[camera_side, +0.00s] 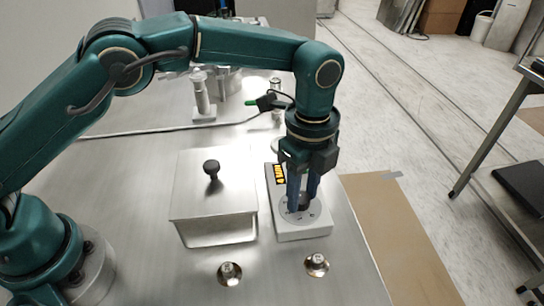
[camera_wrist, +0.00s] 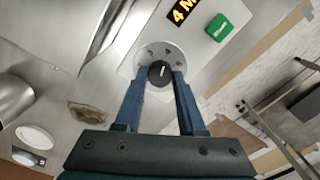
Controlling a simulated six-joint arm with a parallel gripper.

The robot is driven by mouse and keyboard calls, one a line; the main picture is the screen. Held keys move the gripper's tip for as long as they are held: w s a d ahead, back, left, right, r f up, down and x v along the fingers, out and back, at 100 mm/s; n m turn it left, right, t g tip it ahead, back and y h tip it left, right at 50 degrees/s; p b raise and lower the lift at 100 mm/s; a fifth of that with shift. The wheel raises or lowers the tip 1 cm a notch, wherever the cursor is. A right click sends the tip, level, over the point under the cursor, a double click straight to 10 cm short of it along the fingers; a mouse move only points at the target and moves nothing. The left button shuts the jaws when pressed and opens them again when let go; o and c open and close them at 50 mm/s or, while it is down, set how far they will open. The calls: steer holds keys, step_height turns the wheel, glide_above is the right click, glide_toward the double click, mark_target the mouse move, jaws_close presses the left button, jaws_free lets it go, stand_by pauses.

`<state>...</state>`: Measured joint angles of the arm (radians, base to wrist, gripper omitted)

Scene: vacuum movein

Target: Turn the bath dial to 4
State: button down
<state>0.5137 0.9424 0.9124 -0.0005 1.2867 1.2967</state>
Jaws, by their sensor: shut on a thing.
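The bath dial is a black knob (camera_wrist: 159,74) on a round grey numbered plate (camera_wrist: 146,55), with a short pale mark on its top. It sits on a white control box (camera_side: 302,232) at the table's right edge. My gripper (camera_side: 303,200) points down, its two blue fingers shut on the knob from either side. An orange display (camera_wrist: 183,12) on the box shows a 4 and part of a letter. A green button (camera_wrist: 219,27) lies beside it. The plate's numbers are too small and partly covered to read, so I cannot tell the knob's setting.
A lidded metal bath (camera_side: 190,190) with a black lid knob (camera_side: 211,168) stands just left of the box. Two small metal cups (camera_side: 229,273) (camera_side: 317,264) are in front. A metal stand (camera_side: 203,100) and cable lie behind. The table's left front is clear.

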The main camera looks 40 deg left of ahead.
mark_target(302, 198)
steer(key=shift+m, duration=0.5)
steer(key=c, duration=0.5)
jaws_free()
steer(key=shift+r, duration=0.1)
steer(key=shift+r, duration=2.5)
